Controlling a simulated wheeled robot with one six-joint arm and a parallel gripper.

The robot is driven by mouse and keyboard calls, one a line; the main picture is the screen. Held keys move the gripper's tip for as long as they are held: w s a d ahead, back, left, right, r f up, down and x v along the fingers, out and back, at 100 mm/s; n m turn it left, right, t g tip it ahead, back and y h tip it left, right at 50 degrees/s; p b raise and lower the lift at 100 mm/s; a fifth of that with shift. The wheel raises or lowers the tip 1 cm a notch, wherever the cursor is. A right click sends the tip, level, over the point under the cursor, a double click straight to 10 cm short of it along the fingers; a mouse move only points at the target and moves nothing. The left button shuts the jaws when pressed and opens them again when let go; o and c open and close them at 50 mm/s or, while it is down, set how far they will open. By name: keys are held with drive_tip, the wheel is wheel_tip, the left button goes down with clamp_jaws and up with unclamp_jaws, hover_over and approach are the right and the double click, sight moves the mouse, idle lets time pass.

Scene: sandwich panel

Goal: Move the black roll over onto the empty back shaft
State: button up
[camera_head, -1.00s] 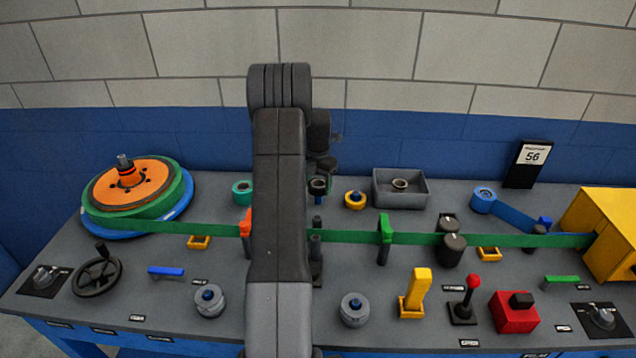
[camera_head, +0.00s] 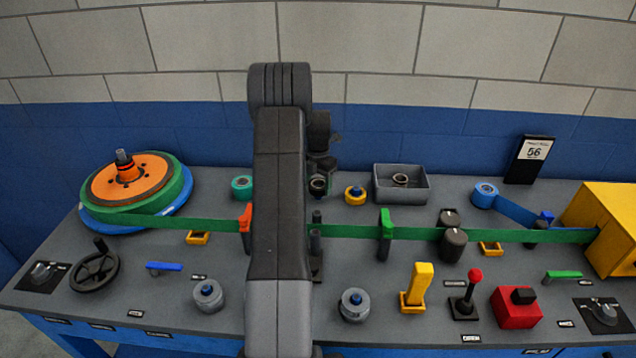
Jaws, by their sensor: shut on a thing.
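The black roll (camera_head: 318,184) is at the back of the bench, just right of my arm, its open top showing a paler inside. My gripper (camera_head: 322,168) is shut on it from above; the fingers are small and partly hidden by my arm. A thin dark upright shaft (camera_head: 316,217) stands just in front of and below the roll, behind the green belt (camera_head: 345,237). The roll appears above it and apart from it, though the gap is hard to judge. The foot of this shaft and the area left of it are hidden by my arm.
A teal roll (camera_head: 242,186), a yellow roll (camera_head: 355,194) and a grey bin (camera_head: 401,196) with a ring inside stand along the back. An orange guide (camera_head: 245,217), a green guide (camera_head: 385,222) and dark rollers (camera_head: 453,244) line the belt.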

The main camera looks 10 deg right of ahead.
drive_tip(key=shift+f+b, duration=0.8)
drive_tip(key=shift+f, duration=0.6)
drive_tip(key=o, duration=1.1)
drive_tip(key=shift+r+p, duration=2.4)
drive_tip(key=shift+r, duration=2.05)
drive_tip(key=shift+f, duration=0.15)
